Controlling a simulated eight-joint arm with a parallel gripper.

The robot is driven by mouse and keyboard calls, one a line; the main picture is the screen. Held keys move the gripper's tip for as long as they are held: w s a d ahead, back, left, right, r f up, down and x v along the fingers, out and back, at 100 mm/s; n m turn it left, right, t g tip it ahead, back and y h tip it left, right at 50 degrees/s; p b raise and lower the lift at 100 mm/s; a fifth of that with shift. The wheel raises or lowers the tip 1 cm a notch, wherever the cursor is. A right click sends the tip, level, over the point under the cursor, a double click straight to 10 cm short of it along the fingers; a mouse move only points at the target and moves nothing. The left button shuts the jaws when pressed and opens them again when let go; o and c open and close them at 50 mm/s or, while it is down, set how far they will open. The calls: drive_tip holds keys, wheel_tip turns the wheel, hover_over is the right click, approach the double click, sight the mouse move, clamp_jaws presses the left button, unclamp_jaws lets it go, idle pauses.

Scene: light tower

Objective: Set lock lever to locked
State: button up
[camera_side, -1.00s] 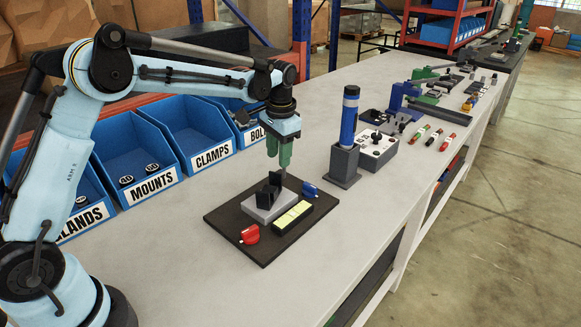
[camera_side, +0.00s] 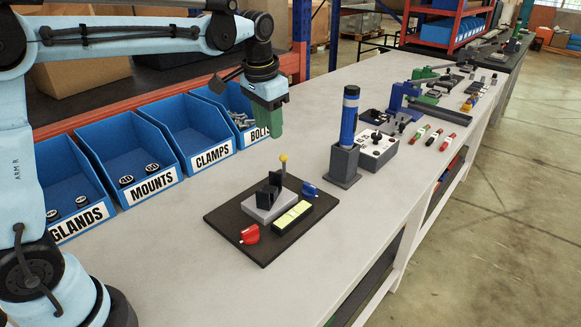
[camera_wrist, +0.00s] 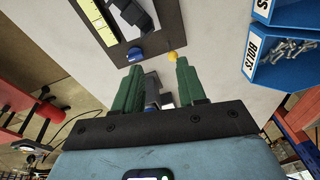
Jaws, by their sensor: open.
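A dark base plate (camera_side: 222,218) on the bench carries a grey block (camera_side: 262,212) with black upright parts. Behind the block stands a thin upright lever with a yellow ball knob (camera_side: 283,158); the knob also shows in the wrist view (camera_wrist: 172,56). A blue handle (camera_side: 309,189) sits at the plate's right and a red handle (camera_side: 249,234) at its front left. No label shows which is the lock lever. My gripper (camera_side: 276,132) is open and empty, above and apart from the yellow knob. Its green fingers show apart in the wrist view (camera_wrist: 159,68).
A panel with pale yellow strips (camera_side: 292,216) lies on the plate. A blue cylinder in a grey holder (camera_side: 345,165) stands to the right. Blue bins (camera_side: 208,140) line the back left. The bench in front of the plate is clear.

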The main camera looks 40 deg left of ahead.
sight(281, 156)
drive_tip(key=s+d+f+t, duration=0.1)
drive_tip(key=s+f+t, duration=0.1)
drive_tip(key=s, duration=0.6)
drive_tip(key=s+d+f+n+t, duration=0.1)
drive_tip(key=s+f+t, duration=0.1)
drive_tip(key=s, duration=0.6)
drive_tip(key=shift+s+d+f+n+t+h, duration=0.3)
drive_tip(key=shift+d+f+t+h, duration=0.1)
drive_tip(key=shift+t, duration=0.3)
drive_tip(key=shift+c, duration=0.2)
